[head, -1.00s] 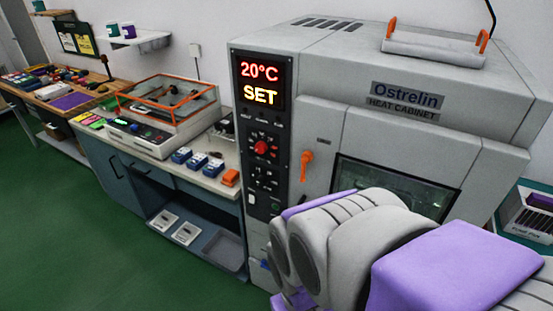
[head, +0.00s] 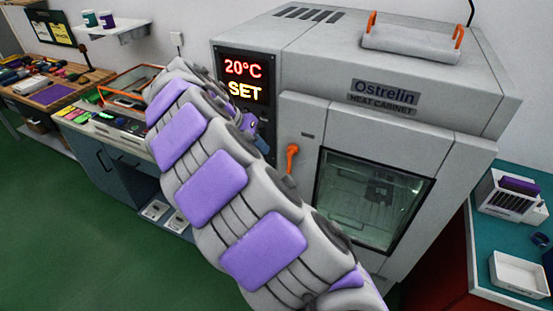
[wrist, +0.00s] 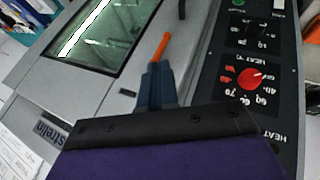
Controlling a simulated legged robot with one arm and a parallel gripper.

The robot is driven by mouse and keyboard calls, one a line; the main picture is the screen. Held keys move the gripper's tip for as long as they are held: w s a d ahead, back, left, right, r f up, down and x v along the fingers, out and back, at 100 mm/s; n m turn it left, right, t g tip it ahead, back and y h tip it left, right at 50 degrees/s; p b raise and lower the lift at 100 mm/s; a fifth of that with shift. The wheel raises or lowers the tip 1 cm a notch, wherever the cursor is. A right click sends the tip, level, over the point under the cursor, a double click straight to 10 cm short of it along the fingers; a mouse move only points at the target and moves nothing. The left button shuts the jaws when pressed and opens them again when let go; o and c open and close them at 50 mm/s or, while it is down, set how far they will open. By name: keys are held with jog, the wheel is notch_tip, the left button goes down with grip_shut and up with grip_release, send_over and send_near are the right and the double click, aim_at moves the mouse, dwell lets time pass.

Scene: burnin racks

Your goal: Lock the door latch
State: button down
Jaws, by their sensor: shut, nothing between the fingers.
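The orange door latch handle (head: 291,158) is on the left side of the grey heat cabinet's door and hangs roughly straight down. The door (head: 325,130) looks closed, with its window (head: 372,200) to the right of the latch. In the wrist view, which is turned over, the orange handle (wrist: 160,48) shows just beyond my fingertips. My gripper (wrist: 157,72) is shut and empty, its fingers in line with the handle. I cannot tell whether they touch it. In the head view my arm hides most of the gripper.
The control panel (head: 247,78) reads 20°C and SET; its red dial (wrist: 250,77) shows beside the gripper in the wrist view. A workbench (head: 70,92) stands at the left. A teal table (head: 483,262) with a white tray (head: 520,272) is at the right. Green floor lies open at the left.

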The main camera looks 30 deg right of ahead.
aim_at(296, 148)
jog(key=w+a+f, duration=0.2)
jog(key=w, duration=0.2)
jog(key=shift+w+a+f+t+p, duration=0.3)
jog(key=shift+w+a, duration=0.1)
jog(key=s+d+f+b, duration=0.3)
jog(key=d+f, duration=0.5)
jog(key=d, duration=0.1)
jog(key=shift+d, duration=0.2)
dwell(0.4)
